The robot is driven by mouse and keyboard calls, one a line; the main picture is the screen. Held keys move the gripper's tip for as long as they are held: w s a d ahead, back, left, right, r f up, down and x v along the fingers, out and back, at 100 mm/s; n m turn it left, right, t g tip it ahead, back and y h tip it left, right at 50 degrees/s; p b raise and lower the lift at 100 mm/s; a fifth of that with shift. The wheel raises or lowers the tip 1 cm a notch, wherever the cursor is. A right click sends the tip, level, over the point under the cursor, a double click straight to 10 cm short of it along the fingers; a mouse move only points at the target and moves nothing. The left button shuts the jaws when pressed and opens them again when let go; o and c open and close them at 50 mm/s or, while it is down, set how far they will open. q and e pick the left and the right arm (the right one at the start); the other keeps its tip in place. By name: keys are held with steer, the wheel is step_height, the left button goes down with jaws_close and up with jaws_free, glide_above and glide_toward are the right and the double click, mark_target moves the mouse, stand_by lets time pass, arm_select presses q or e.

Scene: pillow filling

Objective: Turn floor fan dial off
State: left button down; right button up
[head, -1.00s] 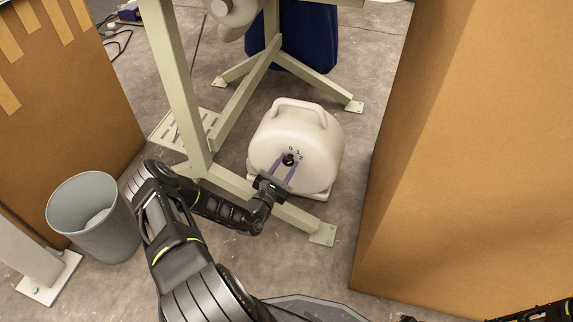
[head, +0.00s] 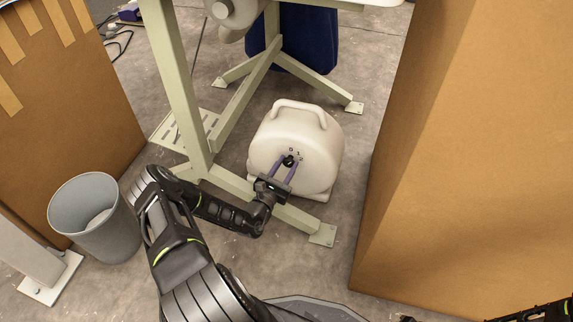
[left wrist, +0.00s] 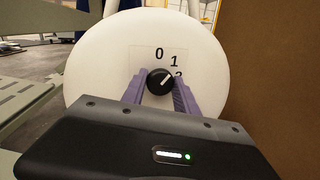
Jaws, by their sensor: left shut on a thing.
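The floor fan (head: 315,140) is a white round housing with a top handle, standing on the floor under a pale green metal frame. Its black dial (left wrist: 160,82) is on the front face, with the numbers 0, 1 and 2 around its upper right. In the left wrist view, the dial's white mark points up and right, away from the 0 and towards the 1 and 2 side. My left gripper (head: 283,170) is shut on the dial, with a purple finger on each side. The 2 is partly hidden.
A pale green frame leg (head: 187,100) and its foot bar stand close to my left arm. A grey bin (head: 90,240) is at the left. A large brown box (head: 470,180) bounds the right side. Bare floor lies between the fan and that box.

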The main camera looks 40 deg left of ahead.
arm_select(q)
steer(key=n, duration=0.3)
steer(key=shift+d+f+p, duration=0.1)
steer(key=shift+d+p, duration=0.05)
steer(key=shift+p, duration=0.15)
steer(key=shift+n+t+y, duration=0.3)
steer(key=shift+n+y, duration=0.1)
steer(key=shift+n, duration=1.9)
steer(key=shift+d, duration=0.1)
steer(key=c, duration=1)
jaws_free()
steer(key=shift+o, duration=0.2)
steer(key=shift+s, duration=0.1)
steer(key=shift+s+p, duration=0.25)
steer(key=shift+p, duration=0.05)
steer(key=p+v, duration=0.2)
steer(key=v, duration=0.5)
